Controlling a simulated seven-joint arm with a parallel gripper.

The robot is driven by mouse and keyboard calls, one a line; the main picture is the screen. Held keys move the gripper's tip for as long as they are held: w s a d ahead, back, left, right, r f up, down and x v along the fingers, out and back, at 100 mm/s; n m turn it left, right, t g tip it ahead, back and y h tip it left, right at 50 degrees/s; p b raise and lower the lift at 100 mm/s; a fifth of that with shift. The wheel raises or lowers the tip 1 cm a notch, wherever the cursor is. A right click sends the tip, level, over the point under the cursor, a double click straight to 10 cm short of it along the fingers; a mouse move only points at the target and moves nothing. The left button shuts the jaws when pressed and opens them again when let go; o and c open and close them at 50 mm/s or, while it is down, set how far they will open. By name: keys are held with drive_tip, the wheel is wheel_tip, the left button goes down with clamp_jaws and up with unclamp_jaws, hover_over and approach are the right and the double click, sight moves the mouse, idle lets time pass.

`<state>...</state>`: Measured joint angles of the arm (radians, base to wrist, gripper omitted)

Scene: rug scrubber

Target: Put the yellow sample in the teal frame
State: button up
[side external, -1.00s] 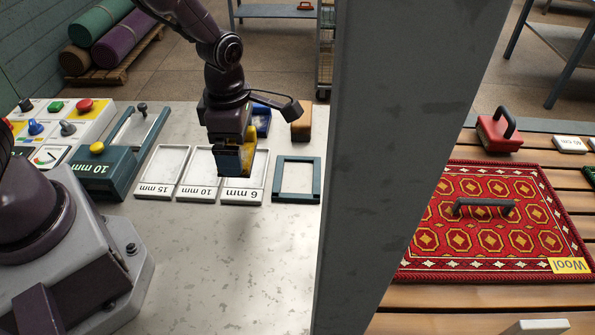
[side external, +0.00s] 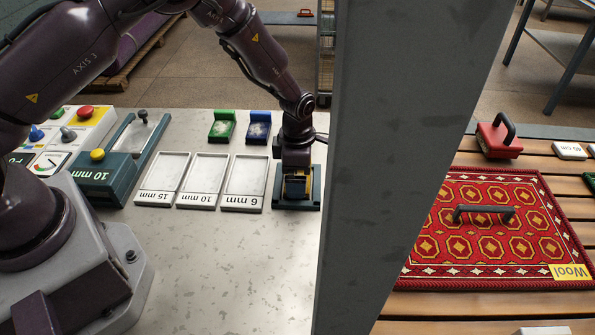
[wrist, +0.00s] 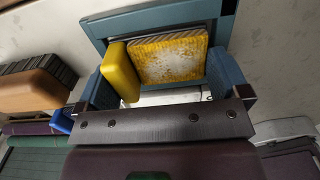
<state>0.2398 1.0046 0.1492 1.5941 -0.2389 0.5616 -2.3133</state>
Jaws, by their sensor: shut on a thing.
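The teal frame (side external: 281,203) lies flat on the bench, right of the tray labelled 6 mm. My gripper (side external: 296,187) is directly over it, pointing down, and hides most of its opening. The gripper is shut on the yellow sample (wrist: 168,58), which has a worn, speckled yellow face and a raised yellow tab (wrist: 121,72). In the wrist view the sample sits between the two blue fingers, within the outline of the teal frame (wrist: 150,18). I cannot tell whether it rests on the bench inside the frame or hangs slightly above.
Three white trays (side external: 203,181) stand in a row to the left. A green sample (side external: 222,126) and a blue sample (side external: 258,128) lie behind them. A grey post (side external: 410,120) stands close on the right in this view. The bench front is clear.

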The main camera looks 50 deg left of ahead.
drive_tip(key=shift+f, duration=0.3)
drive_tip(key=shift+f, duration=0.15)
drive_tip(key=o, duration=0.5)
drive_tip(key=shift+d+f, duration=0.1)
drive_tip(key=shift+f, duration=0.05)
drive_tip(key=shift+o, duration=0.2)
